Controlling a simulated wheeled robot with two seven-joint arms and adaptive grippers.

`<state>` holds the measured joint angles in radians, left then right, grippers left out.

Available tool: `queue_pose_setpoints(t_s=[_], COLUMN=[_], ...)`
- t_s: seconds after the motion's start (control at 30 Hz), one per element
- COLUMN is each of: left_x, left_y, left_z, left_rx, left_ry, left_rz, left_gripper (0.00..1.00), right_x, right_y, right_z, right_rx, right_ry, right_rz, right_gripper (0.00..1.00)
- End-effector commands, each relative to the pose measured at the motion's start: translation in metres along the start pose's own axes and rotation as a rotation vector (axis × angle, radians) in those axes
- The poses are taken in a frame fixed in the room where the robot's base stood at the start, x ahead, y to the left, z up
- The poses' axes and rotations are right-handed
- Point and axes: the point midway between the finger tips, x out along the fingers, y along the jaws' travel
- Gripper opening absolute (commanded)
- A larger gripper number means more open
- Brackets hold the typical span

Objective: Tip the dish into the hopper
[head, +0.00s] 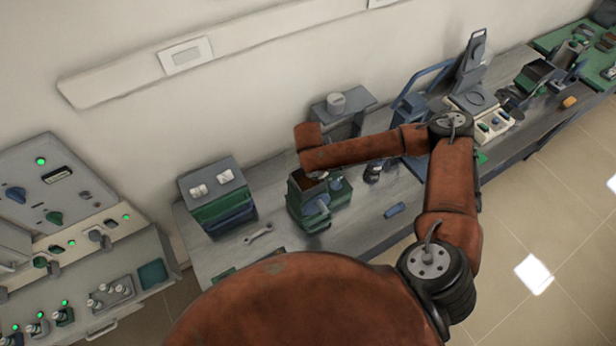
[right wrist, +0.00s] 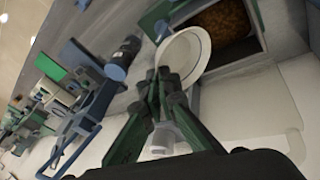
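The dish (right wrist: 184,55) is a pale, round, shallow bowl in the right wrist view. It is tilted beside the hopper's opening, and I see no contents in it. The hopper (head: 296,198) is a dark green box on the bench; brown granular material (right wrist: 228,28) lies inside it. My right gripper (right wrist: 166,82) has its green fingers closed together at the dish's rim. In the head view my right arm reaches over the hopper, and its gripper is mostly hidden. My left gripper is not in view.
A dark cylinder (head: 372,173) and a blue object (head: 395,210) are to the right.

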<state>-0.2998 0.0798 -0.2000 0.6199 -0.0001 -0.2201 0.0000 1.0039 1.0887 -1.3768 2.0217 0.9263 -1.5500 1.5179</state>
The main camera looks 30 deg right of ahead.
Motion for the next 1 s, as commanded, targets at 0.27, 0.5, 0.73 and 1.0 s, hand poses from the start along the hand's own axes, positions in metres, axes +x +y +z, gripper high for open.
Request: queue_pose_setpoints(t_s=[0.27, 0.5, 0.73, 1.0], left_x=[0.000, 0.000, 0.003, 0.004], left_y=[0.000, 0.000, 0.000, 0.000], left_z=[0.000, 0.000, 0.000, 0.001], left_rx=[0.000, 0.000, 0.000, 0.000], left_ry=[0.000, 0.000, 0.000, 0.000], left_rz=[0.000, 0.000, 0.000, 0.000], left_gripper=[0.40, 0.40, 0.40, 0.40], right_x=[0.001, 0.009, 0.022, 0.022], right_y=[0.002, 0.009, 0.017, 0.017], right_z=[0.000, 0.005, 0.010, 0.009], right_rx=[0.012, 0.040, 0.107, 0.124], right_ry=[0.009, 0.008, 0.031, 0.043], right_rz=[-0.045, -0.110, -0.311, -0.375], right_gripper=[0.00, 0.00, 0.00, 0.00])
